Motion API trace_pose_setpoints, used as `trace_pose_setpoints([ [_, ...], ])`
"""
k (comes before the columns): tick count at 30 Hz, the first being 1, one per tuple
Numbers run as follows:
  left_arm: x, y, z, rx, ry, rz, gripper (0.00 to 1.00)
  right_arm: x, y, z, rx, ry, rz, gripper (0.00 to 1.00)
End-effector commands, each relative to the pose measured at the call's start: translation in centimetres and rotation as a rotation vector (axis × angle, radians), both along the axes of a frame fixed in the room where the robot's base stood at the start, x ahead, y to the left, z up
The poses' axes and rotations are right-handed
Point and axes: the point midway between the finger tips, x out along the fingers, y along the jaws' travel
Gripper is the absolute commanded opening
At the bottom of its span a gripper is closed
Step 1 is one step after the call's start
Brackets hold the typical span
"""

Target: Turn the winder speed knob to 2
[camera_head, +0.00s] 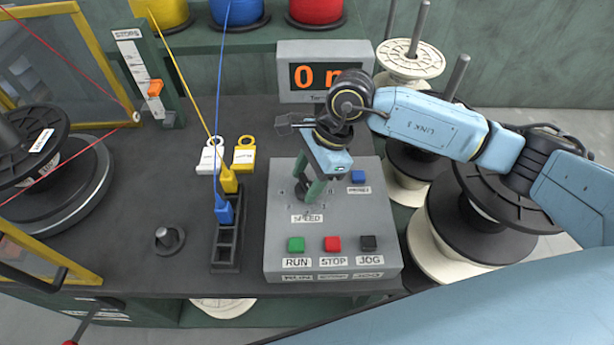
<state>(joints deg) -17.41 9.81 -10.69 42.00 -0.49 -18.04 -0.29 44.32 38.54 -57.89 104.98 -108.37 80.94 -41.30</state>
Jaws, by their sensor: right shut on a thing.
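The winder control panel (282,235) is a grey box on the dark bench, with a SPEED label (307,218) in its middle. My right gripper (308,202) points down at the panel just above this label. It is shut on the speed knob, which is mostly hidden behind the fingers. The dial marks around the knob are too small and covered to read, so I cannot tell its setting. My left gripper is not in view.
Green RUN (296,244), red STOP (332,243) and black JOG (368,243) buttons sit on the panel's front part. A blue button (358,176) is right of the gripper. A display (323,72) stands behind. Large spools (480,215) crowd the right.

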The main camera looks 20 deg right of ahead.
Motion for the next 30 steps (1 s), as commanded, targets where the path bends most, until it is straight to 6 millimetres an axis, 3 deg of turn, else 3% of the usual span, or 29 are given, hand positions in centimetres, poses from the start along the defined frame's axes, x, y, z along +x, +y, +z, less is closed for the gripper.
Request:
trace_pose_setpoints([
  [15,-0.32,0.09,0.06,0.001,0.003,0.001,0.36,-0.01,0.02,0.07,0.000,-0.002,-0.319,0.26],
  [30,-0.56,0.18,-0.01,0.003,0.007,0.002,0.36,0.02,0.01,0.10,0.000,-0.003,-0.371,0.26],
])
